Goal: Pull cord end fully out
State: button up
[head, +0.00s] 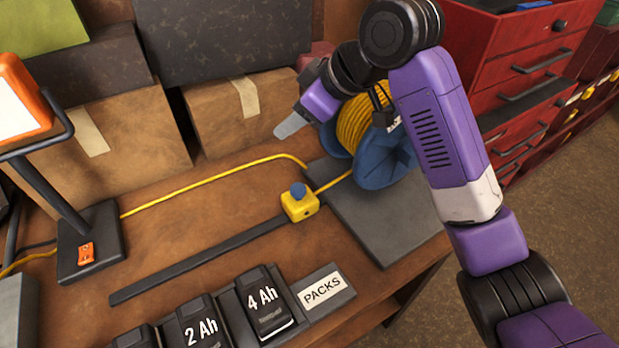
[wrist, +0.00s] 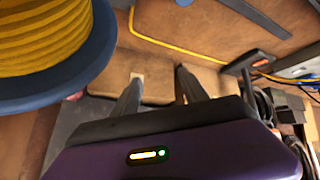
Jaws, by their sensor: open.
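A yellow block with a blue knob (head: 299,203) sits at the right end of a dark flat strip (head: 200,260) on the bench. Yellow cord (head: 215,179) runs across the bench to the left, passing behind the lamp base. A short length of cord joins the block to the blue reel (head: 385,165), which is wound with yellow cord. My gripper (head: 290,127) is above the bench, left of the reel and behind the block. In the wrist view its two fingers (wrist: 158,85) are apart with nothing between them. The reel (wrist: 60,85) fills that view's upper left.
A lamp with an orange head (head: 22,100) stands at left on a dark base (head: 90,242). Cardboard boxes (head: 120,140) line the back. Battery packs (head: 265,305) stand along the front. A red drawer cabinet (head: 520,60) is at right. The bench between cord and strip is clear.

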aim_at(299, 188)
jog(key=s+d+f+n+g+h, duration=0.2)
jog(key=s+d+f+g, duration=0.2)
jog(key=s+f, duration=0.15)
jog(key=b+x, duration=0.1)
jog(key=x, duration=0.6)
jog(key=shift+d+f, duration=0.1)
jog(key=shift+f, duration=0.1)
grip_shut()
dwell(1.1)
